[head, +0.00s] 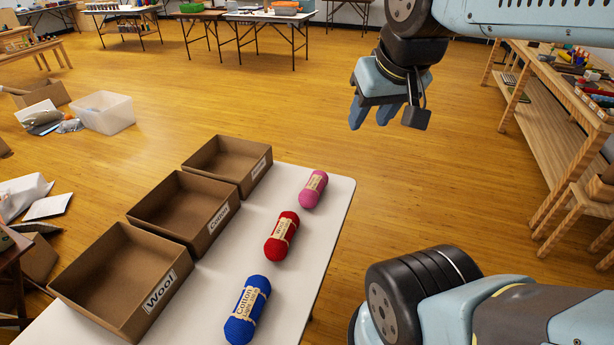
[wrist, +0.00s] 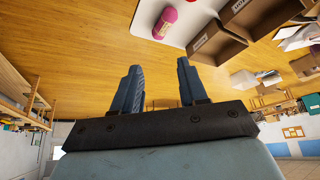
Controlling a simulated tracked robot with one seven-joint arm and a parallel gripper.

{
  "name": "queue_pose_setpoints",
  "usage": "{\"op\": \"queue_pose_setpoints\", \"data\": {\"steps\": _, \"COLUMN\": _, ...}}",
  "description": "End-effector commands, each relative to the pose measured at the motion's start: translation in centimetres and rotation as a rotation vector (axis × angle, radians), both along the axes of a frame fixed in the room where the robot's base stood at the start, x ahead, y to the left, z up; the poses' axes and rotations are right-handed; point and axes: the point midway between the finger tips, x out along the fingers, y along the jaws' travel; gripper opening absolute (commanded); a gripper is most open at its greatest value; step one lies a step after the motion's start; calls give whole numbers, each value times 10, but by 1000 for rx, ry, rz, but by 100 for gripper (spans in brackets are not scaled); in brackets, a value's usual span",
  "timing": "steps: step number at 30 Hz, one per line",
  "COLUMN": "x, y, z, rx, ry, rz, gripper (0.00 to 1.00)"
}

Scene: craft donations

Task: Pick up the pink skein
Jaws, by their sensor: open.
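The pink skein (head: 313,189) lies near the far right corner of the white table, with a paper label around its middle. It also shows at the top of the wrist view (wrist: 165,22). My gripper (head: 372,116) is in the air to the right of and beyond the table, apart from the skein. In the wrist view its two fingers (wrist: 158,82) stand apart with nothing between them. A red skein (head: 282,236) and a blue skein (head: 247,310) lie nearer along the same table, each with a paper label.
Three open cardboard boxes stand left of the skeins: one labelled Wool (head: 112,285), one labelled Cotton (head: 180,215), and a far one (head: 226,165) whose label is too small to read. The white table (head: 318,228) is bare along its right side. A wooden workbench (head: 545,125) stands at right.

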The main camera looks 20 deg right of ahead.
Motion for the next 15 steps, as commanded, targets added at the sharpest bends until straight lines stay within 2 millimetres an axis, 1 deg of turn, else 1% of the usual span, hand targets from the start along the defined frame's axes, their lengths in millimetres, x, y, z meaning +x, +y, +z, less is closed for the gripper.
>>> {"op": "queue_pose_setpoints", "data": {"steps": 6, "x": 0, "y": 0, "z": 0, "rx": 0, "ry": 0, "rz": 0, "gripper": 44}}
{"op": "queue_pose_setpoints", "data": {"steps": 11, "x": 5, "y": -2, "z": -2, "rx": -25, "ry": 8, "rz": 24, "gripper": 59}}
{"op": "queue_pose_setpoints", "data": {"steps": 13, "x": 13, "y": -4, "z": -5, "rx": -66, "ry": 20, "rz": 62, "gripper": 66}}
{"op": "queue_pose_setpoints", "data": {"steps": 14, "x": 17, "y": -2, "z": -7, "rx": -88, "ry": 26, "rz": 84, "gripper": 68}}
{"op": "queue_pose_setpoints", "data": {"steps": 15, "x": 24, "y": -3, "z": -11, "rx": -125, "ry": 37, "rz": 122, "gripper": 72}}
